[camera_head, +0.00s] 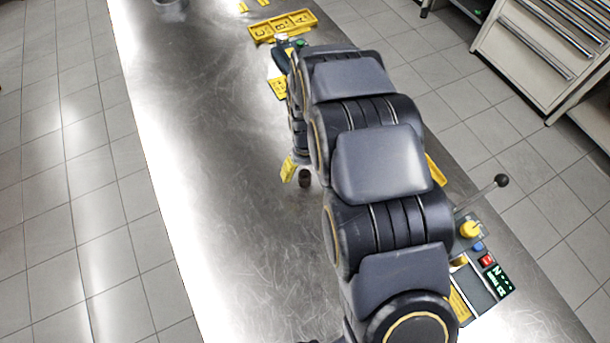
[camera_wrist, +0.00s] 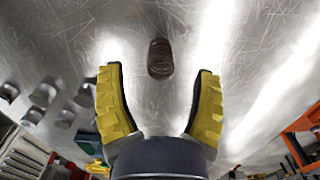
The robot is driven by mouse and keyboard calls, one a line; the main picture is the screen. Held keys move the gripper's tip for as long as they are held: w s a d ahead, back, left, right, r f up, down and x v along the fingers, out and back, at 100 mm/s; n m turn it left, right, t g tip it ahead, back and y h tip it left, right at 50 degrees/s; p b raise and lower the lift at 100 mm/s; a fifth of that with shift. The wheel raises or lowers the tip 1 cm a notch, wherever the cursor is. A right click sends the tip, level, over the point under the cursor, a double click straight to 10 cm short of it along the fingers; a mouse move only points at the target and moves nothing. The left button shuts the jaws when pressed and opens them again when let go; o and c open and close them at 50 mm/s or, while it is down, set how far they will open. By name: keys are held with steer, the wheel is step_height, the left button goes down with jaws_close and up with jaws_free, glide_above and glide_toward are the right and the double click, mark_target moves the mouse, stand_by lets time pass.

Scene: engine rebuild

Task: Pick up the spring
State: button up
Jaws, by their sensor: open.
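The spring (camera_wrist: 160,58) is a dark brown coil standing on the metal bench, in the upper middle of the wrist view. In the head view the spring (camera_head: 305,178) shows as a small dark coil just right of a yellow fingertip. My gripper (camera_wrist: 154,100) is open, with its two yellow ridged fingers apart and nothing between them. The spring lies beyond the fingertips, roughly centred in line with the gap. In the head view only one yellow finger of my gripper (camera_head: 288,169) shows clearly; my arm hides the rest.
A yellow tray (camera_head: 283,26) with lettered compartments lies at the far end of the bench (camera_head: 225,200). A control panel with a lever (camera_head: 481,196) and buttons (camera_head: 486,260) stands at the right edge. The bench left of my arm is mostly clear.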

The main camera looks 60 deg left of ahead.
mark_target(304, 174)
step_height(304, 174, down, 3)
steer(key=shift+r, duration=0.1)
jaws_close()
stand_by(0.3)
